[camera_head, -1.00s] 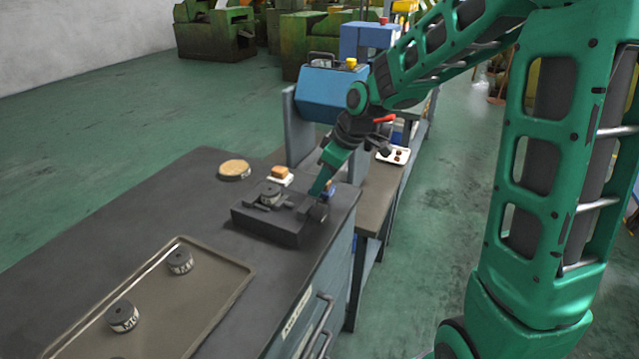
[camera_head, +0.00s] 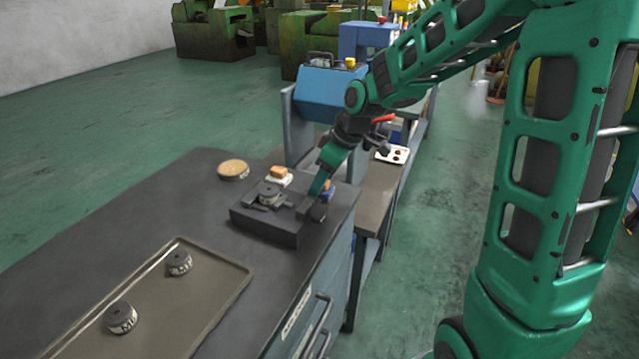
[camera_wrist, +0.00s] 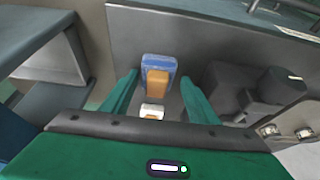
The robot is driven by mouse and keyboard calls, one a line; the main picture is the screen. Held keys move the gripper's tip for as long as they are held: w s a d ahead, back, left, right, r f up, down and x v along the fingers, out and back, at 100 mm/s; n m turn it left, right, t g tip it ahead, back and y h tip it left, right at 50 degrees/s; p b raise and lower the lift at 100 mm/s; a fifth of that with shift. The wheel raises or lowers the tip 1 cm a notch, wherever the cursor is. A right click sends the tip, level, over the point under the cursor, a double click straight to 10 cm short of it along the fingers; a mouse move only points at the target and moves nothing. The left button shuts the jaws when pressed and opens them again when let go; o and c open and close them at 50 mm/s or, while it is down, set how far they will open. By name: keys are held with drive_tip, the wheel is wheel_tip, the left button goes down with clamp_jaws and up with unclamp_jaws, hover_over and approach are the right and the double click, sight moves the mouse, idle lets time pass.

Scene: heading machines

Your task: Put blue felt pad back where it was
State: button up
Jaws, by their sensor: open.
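The blue felt pad (camera_wrist: 148,64), with an orange-brown block on it, shows in the wrist view between and just beyond my fingertips. In the head view only a small blue part (camera_head: 328,193) shows beside my gripper (camera_head: 318,190), which hides the rest. My gripper is open, with its green fingers (camera_wrist: 160,85) to either side of the pad's line. I cannot tell whether they touch it. A white pad with a similar tan block (camera_head: 279,176) sits on the dark bench top, left of my gripper; it also shows in the wrist view (camera_wrist: 152,110).
A black block fixture (camera_head: 262,229) with a round part on it stands close to my gripper. A round tan-topped tin (camera_head: 233,169) lies behind it. A tray (camera_head: 205,295) with two round weights is at front left. A blue machine (camera_head: 328,92) stands beyond the bench.

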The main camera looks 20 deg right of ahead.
drive_tip(key=v, duration=1.1)
drive_tip(key=s+d+f+m+g+h, duration=0.1)
drive_tip(key=s+d+m, duration=0.4)
drive_tip(key=s, duration=0.5)
drive_tip(key=s+d+f+m+g+h, duration=0.1)
drive_tip(key=s+d+f+m, duration=0.2)
drive_tip(key=s, duration=0.7)
drive_tip(key=s+d+f+m+g+h, duration=0.1)
drive_tip(key=s+d+f+m, duration=0.1)
drive_tip(key=s+d+m, duration=0.4)
drive_tip(key=s+m, duration=0.1)
drive_tip(key=s, duration=0.2)
drive_tip(key=shift+s+d+f, duration=0.2)
drive_tip(key=shift+s+d, duration=0.2)
drive_tip(key=shift+w+f, duration=0.25)
drive_tip(key=shift+w, duration=0.4)
